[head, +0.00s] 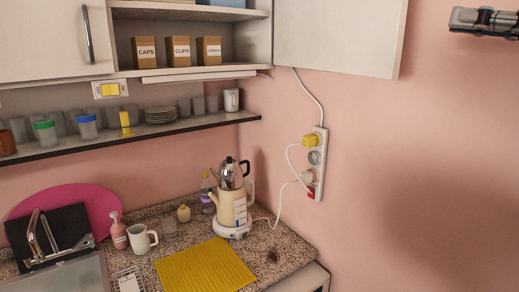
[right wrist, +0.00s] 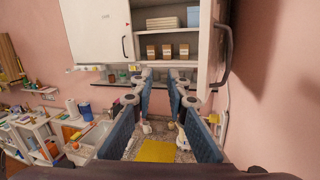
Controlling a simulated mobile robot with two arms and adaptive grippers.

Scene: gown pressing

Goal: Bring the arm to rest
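My right gripper (head: 484,21) shows at the top right corner of the head view, high up in front of the pink wall. In the right wrist view its two blue-padded fingers (right wrist: 162,80) stand apart with nothing between them, so it is open and empty. The counter with a yellow mat (right wrist: 155,151) shows beyond and below the fingers. My left gripper is in neither view.
An open cupboard door (head: 340,35) juts out left of my right gripper; it also shows close by in the wrist view (right wrist: 213,45). A kettle (head: 232,208), a white mug (head: 141,240) and the yellow mat (head: 204,267) are on the counter. A power strip (head: 318,165) hangs on the wall.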

